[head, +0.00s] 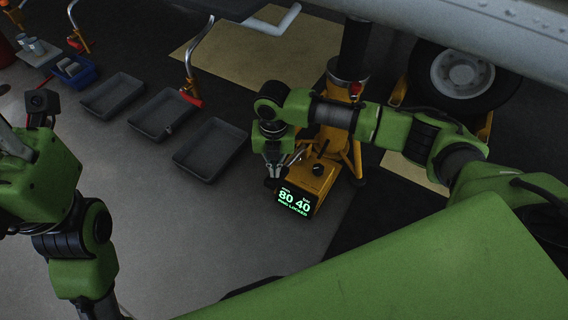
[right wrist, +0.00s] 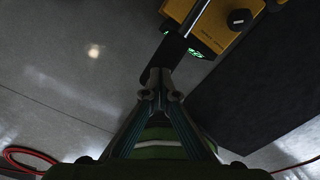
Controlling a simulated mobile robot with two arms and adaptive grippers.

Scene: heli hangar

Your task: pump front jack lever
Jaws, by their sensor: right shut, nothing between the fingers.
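The yellow jack (head: 318,175) stands on the floor right of centre in the head view. Its lit panel (head: 296,201) reads 80 40 and seems to say PIN LOCKED. In the right wrist view the yellow housing (right wrist: 213,22) shows at the top with a black knob. My right gripper (head: 272,172) is shut and empty, pointing down beside the jack's left side. Its fingertips (right wrist: 161,92) meet just below a dark bar in the wrist view; I cannot tell if they touch it. I cannot pick out the lever clearly. My left gripper is cut off at the left edge.
Several grey trays (head: 211,176) lie on the floor left of the jack. A blue bin (head: 74,72) and curved metal handles with red parts stand further back. A wheel (head: 462,75) is behind my right arm. Grey floor is clear at lower centre.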

